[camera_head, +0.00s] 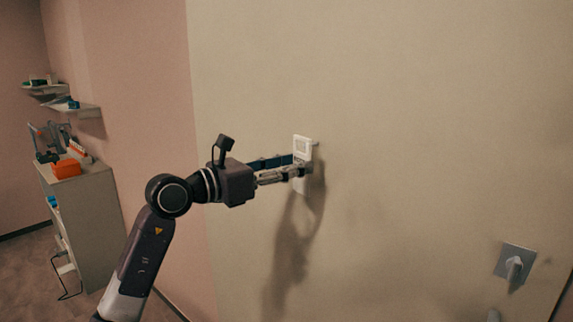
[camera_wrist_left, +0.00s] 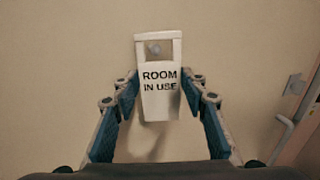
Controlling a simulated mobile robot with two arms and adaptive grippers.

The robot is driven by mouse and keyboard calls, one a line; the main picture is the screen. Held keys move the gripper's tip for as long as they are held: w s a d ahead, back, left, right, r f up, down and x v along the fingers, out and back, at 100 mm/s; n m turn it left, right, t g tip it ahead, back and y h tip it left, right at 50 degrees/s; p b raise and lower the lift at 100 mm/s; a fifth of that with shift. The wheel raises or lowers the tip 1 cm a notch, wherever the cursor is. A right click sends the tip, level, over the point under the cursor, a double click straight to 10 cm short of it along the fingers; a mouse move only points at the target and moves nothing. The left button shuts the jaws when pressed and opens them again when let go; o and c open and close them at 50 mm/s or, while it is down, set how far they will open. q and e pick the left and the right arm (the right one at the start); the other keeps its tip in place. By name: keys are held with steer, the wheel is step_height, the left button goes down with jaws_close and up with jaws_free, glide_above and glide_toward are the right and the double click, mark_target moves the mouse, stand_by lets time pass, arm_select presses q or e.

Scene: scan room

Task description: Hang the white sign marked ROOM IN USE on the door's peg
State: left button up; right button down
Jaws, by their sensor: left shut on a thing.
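The white sign (camera_head: 303,157) is upright close to the door (camera_head: 420,130). In the left wrist view the sign (camera_wrist_left: 160,102) faces me, reads ROOM IN USE and has a window-like opening at its top. A grey round peg (camera_wrist_left: 153,48) shows within that opening. In the head view a small stub shows at the sign's right edge; I cannot tell whether the peg passes through the opening. My left gripper (camera_head: 302,169) is shut on the sign, its blue-sided fingers on both side edges. My right gripper is not in view.
A lever handle on a square plate (camera_head: 516,261) is low on the door's right; it also shows in the left wrist view (camera_wrist_left: 285,128). A cabinet (camera_head: 92,215) with an orange box (camera_head: 66,169) and wall shelves stand at the left. The door surface around the sign is clear.

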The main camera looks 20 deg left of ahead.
arm_select(q)
steer(key=shift+a+x, duration=0.2)
steer(key=shift+x, duration=0.85)
steer(key=shift+w+d+f, duration=0.2)
steer(key=shift+w+f, duration=0.25)
steer(key=shift+w, duration=0.4)
steer(key=o, duration=1.1)
